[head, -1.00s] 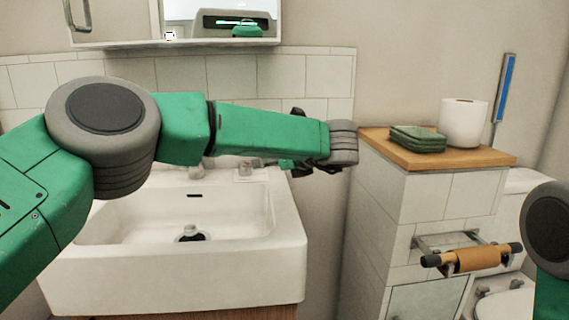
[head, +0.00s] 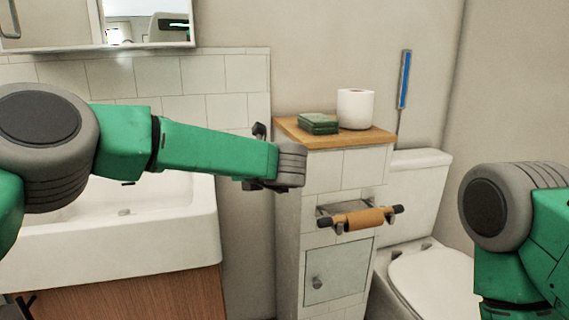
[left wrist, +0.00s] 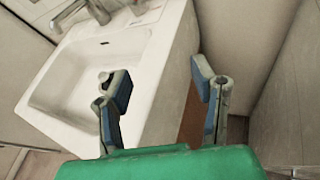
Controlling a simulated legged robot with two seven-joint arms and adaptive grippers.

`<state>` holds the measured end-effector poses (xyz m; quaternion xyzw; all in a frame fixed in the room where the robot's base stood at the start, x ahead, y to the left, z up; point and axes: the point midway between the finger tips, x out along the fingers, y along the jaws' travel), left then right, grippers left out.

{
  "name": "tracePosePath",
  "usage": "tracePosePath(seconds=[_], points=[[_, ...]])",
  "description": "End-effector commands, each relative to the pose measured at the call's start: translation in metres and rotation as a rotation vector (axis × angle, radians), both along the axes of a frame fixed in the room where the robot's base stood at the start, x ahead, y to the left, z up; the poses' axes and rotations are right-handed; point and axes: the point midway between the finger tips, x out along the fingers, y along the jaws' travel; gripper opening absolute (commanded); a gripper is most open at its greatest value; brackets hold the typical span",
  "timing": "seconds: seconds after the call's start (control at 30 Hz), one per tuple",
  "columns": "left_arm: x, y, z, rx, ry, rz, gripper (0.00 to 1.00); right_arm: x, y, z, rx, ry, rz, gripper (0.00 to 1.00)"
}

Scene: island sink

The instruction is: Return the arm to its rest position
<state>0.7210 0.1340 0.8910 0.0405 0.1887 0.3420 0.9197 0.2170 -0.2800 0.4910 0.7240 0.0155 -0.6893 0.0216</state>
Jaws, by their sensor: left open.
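My left arm (head: 215,150) comes in from the left, its green forearm reaching across in front of the sink. My left gripper (head: 258,160) is mostly hidden behind the wrist end of that arm in the head view. In the left wrist view its two blue-padded fingers (left wrist: 162,88) are spread apart with nothing between them. They hang above the sink's side and the floor. My right arm (head: 515,225) shows at the right edge, bent, and its gripper is out of view.
The white sink (head: 150,240) stands over a wooden cabinet (head: 130,298) at left. A tiled ledge with a wooden top (head: 350,139) holds green soap-like blocks (head: 318,123) and a paper roll (head: 355,108). A roll holder (head: 360,218) juts out beside the toilet (head: 430,280).

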Motion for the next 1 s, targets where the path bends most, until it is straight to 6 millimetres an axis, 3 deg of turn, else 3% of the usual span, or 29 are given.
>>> tracePosePath(seconds=[0.27,0.47,0.57,0.7,0.8,0.9,1.0], points=[[-0.010,-0.021,-0.052,0.402,0.204,-0.330,0.52,0.000,0.000,0.018,-0.001,0.000,-0.001,0.40],[-0.044,-0.026,-0.128,0.833,0.456,-0.695,0.52,0.000,0.000,0.035,-0.001,0.001,-0.001,0.40],[-0.082,-0.020,-0.179,1.099,0.620,-0.940,0.52,0.000,0.000,0.047,-0.001,0.001,-0.001,0.40],[-0.160,0.003,-0.248,1.453,0.841,-1.323,0.52,0.000,0.000,0.062,-0.001,0.001,-0.001,0.40],[-0.224,0.027,-0.284,1.652,0.962,-1.594,0.52,0.000,0.000,0.071,-0.001,0.001,-0.001,0.40],[-0.291,0.057,-0.307,1.805,1.044,-1.875,0.52,0.000,0.000,0.079,-0.001,0.001,-0.001,0.40],[-0.359,0.087,-0.317,1.915,1.083,-2.161,0.52,0.000,0.000,0.087,-0.001,0.001,-0.001,0.40]])
